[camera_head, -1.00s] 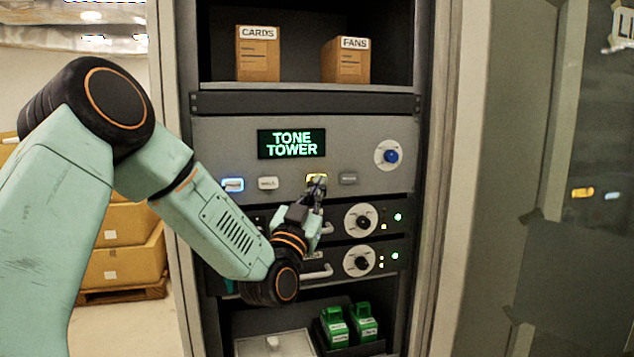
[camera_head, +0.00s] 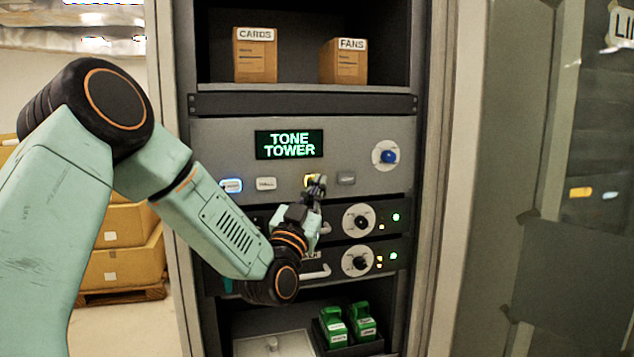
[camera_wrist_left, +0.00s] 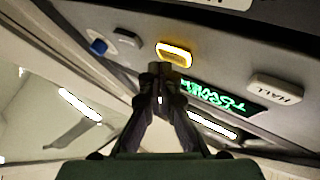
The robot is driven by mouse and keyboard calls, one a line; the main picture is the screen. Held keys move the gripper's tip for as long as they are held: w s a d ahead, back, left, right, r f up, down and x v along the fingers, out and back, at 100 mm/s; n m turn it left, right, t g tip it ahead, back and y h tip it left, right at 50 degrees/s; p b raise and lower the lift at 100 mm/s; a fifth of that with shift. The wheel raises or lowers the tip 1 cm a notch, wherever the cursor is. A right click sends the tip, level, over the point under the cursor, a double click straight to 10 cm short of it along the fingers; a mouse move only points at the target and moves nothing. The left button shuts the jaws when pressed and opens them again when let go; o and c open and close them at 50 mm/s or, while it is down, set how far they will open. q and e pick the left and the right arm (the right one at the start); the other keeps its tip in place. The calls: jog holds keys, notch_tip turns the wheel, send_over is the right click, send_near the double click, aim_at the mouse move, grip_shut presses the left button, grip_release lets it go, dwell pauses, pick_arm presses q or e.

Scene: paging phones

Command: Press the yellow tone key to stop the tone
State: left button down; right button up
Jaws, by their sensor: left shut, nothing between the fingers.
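The yellow tone key (camera_wrist_left: 174,54) has a lit yellow rim and sits on the grey panel. In the head view only the left part of the yellow key (camera_head: 307,181) shows; my gripper hides the rest. My left gripper (camera_head: 317,184) is shut and empty, its tips right in front of the key. In the wrist view the shut fingertips (camera_wrist_left: 168,69) lie at the key's near edge; I cannot tell whether they touch it. My right gripper is not in view.
A blue-lit key (camera_head: 231,186), a HALL key (camera_head: 266,184) and a grey key (camera_head: 346,178) share the panel. A green TONE TOWER display (camera_head: 290,144) is above, a blue knob (camera_head: 388,156) to the right. Dials (camera_head: 359,218) and handles are below.

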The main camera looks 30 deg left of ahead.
pick_arm(q)
jog(key=shift+w+a, duration=0.15)
jog(key=shift+a, duration=0.3)
jog(key=shift+d, duration=0.3)
jog(key=shift+s+d, duration=0.15)
jog(key=shift+s, duration=0.1)
jog(key=s+d+b, duration=0.1)
jog(key=s+d, duration=0.3)
jog(key=shift+d, duration=0.35)
dwell(0.5)
